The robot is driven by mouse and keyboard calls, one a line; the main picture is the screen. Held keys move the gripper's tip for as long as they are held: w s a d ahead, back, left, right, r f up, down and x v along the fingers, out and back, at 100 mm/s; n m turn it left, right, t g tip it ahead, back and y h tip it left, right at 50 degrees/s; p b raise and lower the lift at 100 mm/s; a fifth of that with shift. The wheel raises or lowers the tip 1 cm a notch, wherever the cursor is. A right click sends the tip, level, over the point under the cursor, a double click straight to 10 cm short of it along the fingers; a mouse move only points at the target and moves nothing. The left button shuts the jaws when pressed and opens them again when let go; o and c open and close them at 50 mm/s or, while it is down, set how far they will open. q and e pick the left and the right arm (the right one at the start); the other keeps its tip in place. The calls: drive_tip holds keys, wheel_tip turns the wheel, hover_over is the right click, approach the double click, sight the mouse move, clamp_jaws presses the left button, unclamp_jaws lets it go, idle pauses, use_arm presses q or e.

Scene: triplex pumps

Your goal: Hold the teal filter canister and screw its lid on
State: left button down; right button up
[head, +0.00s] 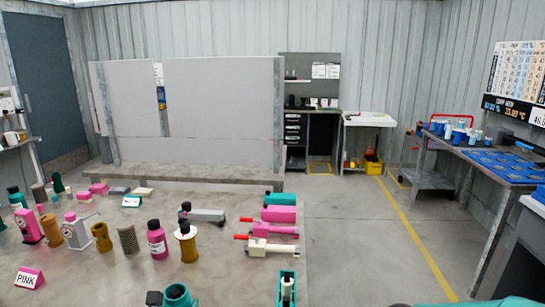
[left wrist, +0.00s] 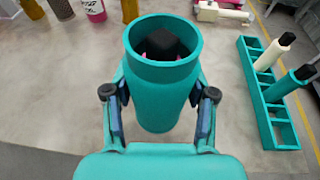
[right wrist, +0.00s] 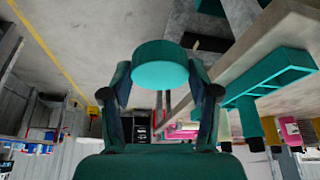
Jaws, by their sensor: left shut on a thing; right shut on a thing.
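The teal filter canister (left wrist: 160,88) stands open end up in the left wrist view, with something dark inside its mouth. My left gripper (left wrist: 161,110) is shut around its body, one finger on each side. In the head view the canister's rim (head: 178,292) shows at the bottom edge, with only a dark bit of the left gripper (head: 154,298) beside it. The teal lid (right wrist: 160,65) is a round disc in the right wrist view. My right gripper (right wrist: 161,85) is shut on it, apart from the canister. The right gripper is not clear in the head view.
A teal rack (left wrist: 268,100) with black-capped cylinders stands right of the canister. Pink and brown bottles (head: 157,240), housings and a PINK sign (head: 29,277) crowd the table's left. Pink and white pump parts (head: 272,248) lie further back. Bare tabletop (head: 120,285) surrounds the canister.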

use_arm(q)
drive_tip(key=shift+s+d, duration=0.2)
drive_tip(key=shift+d, duration=0.25)
use_arm(e)
drive_tip(key=shift+w+a+m, duration=0.25)
drive_tip(key=shift+m, duration=0.05)
use_arm(q)
drive_tip(key=shift+d+r, duration=0.15)
drive_tip(key=shift+d, duration=0.05)
use_arm(e)
drive_tip(key=shift+w+a+r, duration=0.1)
drive_tip(key=shift+w, duration=0.1)
use_arm(q)
drive_tip(key=shift+w, duration=0.1)
use_arm(e)
drive_tip(key=shift+w+m+h, duration=0.1)
drive_tip(key=shift+m+h, duration=0.2)
drive_tip(key=shift+m, duration=0.3)
use_arm(q)
drive_tip(key=s+d, duration=0.2)
drive_tip(key=d, duration=0.8)
drive_tip(key=s+d, duration=0.2)
drive_tip(key=d, duration=0.7)
drive_tip(key=shift+d, duration=0.35)
